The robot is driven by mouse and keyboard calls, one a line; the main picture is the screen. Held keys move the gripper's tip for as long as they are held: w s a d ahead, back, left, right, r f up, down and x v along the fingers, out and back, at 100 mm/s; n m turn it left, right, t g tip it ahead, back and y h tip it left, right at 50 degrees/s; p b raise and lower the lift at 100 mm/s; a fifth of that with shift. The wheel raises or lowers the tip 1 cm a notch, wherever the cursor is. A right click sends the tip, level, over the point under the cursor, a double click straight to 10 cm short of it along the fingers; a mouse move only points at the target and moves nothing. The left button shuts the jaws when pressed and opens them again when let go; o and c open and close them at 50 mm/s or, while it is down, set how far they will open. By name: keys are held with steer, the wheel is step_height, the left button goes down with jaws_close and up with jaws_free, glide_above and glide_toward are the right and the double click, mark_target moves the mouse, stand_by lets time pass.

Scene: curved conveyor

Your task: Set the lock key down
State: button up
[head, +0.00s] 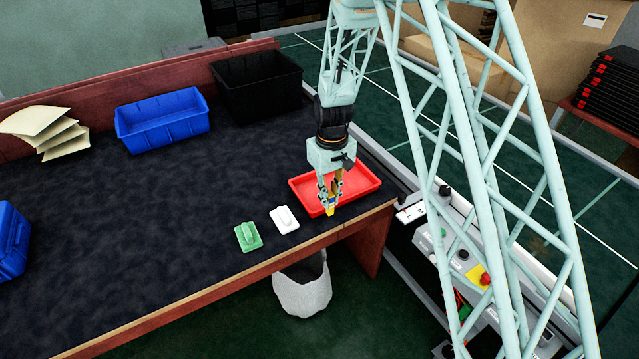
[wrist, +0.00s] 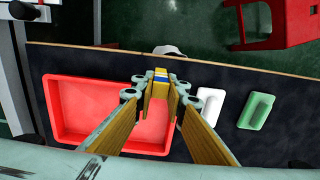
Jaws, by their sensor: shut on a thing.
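The lock key appears as a small yellow, blue and white piece (wrist: 160,82) between the fingertips in the wrist view. Its yellow end shows in the head view (head: 330,209). My gripper (head: 329,198) points down and is shut on it; the gripper also shows in the wrist view (wrist: 158,90). The key is at the front-left part of the red tray (head: 362,197), which also shows in the wrist view (wrist: 52,115). I cannot tell whether the key touches the tray. The fingers hide much of the key.
A white block (head: 284,219) and a green block (head: 248,236) lie on the dark table left of the tray. A blue bin (head: 163,122) and a black bin (head: 257,84) stand at the back. A pale wastebasket (head: 304,287) is below the front edge. The table's middle is clear.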

steer(key=w+a+f, duration=0.1)
steer(key=w+a, duration=0.4)
steer(key=w, duration=0.8)
steer(key=shift+f, duration=0.2)
steer(key=shift+f, duration=1.75)
steer(key=shift+f, duration=0.1)
steer(key=o, duration=0.9)
